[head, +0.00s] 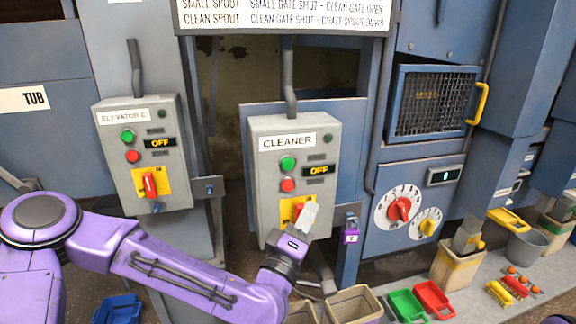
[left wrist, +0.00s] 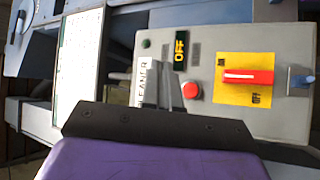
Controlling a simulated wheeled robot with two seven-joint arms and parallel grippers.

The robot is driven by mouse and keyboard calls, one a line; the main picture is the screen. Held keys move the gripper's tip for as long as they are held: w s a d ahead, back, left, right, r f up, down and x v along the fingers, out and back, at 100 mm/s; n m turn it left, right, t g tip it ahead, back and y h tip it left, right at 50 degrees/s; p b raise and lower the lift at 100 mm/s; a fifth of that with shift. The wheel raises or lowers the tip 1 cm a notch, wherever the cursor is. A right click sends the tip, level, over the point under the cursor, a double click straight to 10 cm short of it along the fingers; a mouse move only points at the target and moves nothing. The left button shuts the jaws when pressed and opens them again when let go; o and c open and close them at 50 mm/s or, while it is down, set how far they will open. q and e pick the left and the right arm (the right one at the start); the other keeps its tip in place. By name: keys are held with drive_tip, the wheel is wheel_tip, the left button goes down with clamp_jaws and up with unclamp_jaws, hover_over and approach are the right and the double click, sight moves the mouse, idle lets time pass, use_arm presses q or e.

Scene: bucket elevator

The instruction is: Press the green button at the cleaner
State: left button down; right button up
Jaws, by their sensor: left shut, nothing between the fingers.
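The cleaner box (head: 262,205) is a grey panel labelled CLEANER with a lit OFF display (head: 318,170). Its green button (head: 288,163) sits above a red button (head: 288,185). Below is a red rotary switch on a yellow plate (head: 286,212). My left gripper (head: 309,214) is shut and empty, in front of the lower part of the box, below the green button, and covers part of the switch. In the left wrist view the box lies sideways with its red button (left wrist: 192,92) showing. The fingers (left wrist: 167,78) hide the green button there. My right gripper does not show.
A similar box labelled ELEVATOR C (head: 125,175) hangs to the left, also showing OFF. A purple padlock (head: 351,238) hangs on a post right of the cleaner box. Bins and a green scoop (head: 406,305) stand low in front. A mesh guard (head: 432,105) is at upper right.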

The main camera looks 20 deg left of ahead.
sight(288, 164)
use_arm(q)
drive_tip(key=shift+n+t+y, duration=0.3)
drive_tip(key=shift+n+t, duration=0.1)
drive_tip(key=shift+t, duration=0.2)
drive_tip(key=r, duration=0.2)
drive_tip(key=a+r, duration=0.1)
drive_tip(key=r, duration=0.1)
drive_tip(key=shift+r, duration=0.1)
drive_tip(key=shift+a, duration=0.1)
drive_tip(key=w+a, duration=0.1)
drive_tip(key=w, duration=0.1)
drive_tip(key=w+a+p, duration=0.1)
drive_tip(key=w+a, duration=0.1)
drive_tip(key=w+a+p, duration=0.1)
drive_tip(key=w+a, duration=0.1)
drive_tip(key=w, duration=0.1)
drive_tip(key=shift+w, duration=0.1)
drive_tip(key=shift+w, duration=0.1)
idle(1.3)
drive_tip(key=shift+w+a, duration=0.15)
drive_tip(key=shift+w, duration=0.1)
